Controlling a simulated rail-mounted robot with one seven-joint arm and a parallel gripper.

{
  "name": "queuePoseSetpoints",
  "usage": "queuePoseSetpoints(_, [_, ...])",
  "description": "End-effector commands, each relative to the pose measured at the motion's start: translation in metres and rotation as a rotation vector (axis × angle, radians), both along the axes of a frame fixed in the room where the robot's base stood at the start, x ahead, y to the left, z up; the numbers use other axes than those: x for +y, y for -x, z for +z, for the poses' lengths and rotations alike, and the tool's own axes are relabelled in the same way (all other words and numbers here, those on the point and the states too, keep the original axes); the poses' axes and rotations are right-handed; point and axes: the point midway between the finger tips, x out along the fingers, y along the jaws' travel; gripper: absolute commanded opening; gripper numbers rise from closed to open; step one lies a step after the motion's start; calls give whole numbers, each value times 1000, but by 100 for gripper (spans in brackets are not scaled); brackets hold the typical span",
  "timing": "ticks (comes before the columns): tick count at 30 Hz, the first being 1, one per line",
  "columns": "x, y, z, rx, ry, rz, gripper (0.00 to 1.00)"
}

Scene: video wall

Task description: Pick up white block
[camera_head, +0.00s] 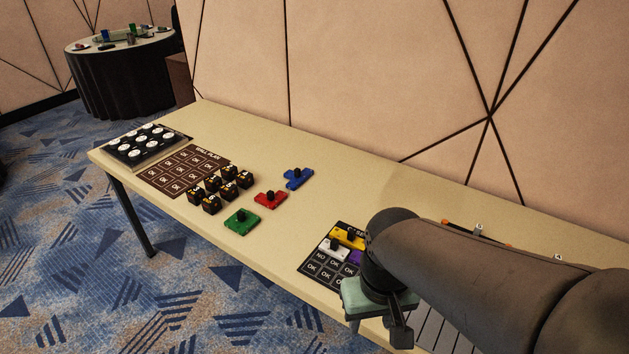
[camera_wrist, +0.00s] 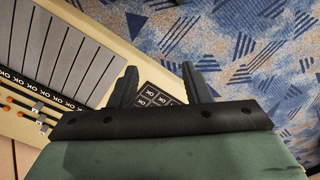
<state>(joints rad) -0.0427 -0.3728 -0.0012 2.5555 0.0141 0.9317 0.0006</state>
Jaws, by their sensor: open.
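The white block (camera_head: 332,250) has a dark knob on top. It sits on a black mat (camera_head: 318,270) with a grid of OK and NO cells, left of my wrist in the head view. It touches or nearly touches a yellow block (camera_head: 348,237) behind it and a purple block (camera_head: 355,258) to its right, partly covered by my arm. My gripper (camera_wrist: 160,76) is open and empty; in the wrist view its two fingers stand apart with part of an OK grid (camera_wrist: 152,97) showing between them. No white block shows in the wrist view.
Blue (camera_head: 297,178), red (camera_head: 270,199) and green (camera_head: 241,221) blocks lie left along the table (camera_head: 240,125). Several black cubes (camera_head: 211,204), a brown wall plan mat (camera_head: 160,180) and a tray of white discs (camera_head: 135,152) are farther left. A panel with grey strips (camera_wrist: 70,60) shows in the wrist view.

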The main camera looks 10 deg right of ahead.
Motion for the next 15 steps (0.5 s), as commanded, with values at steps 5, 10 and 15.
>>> queuePoseSetpoints(5, [0,-11,3,1,2,23,44])
queuePoseSetpoints(10, [0,-85,18,7,11,185,44])
queuePoseSetpoints(15, [-2,-196,23,17,20,445,44])
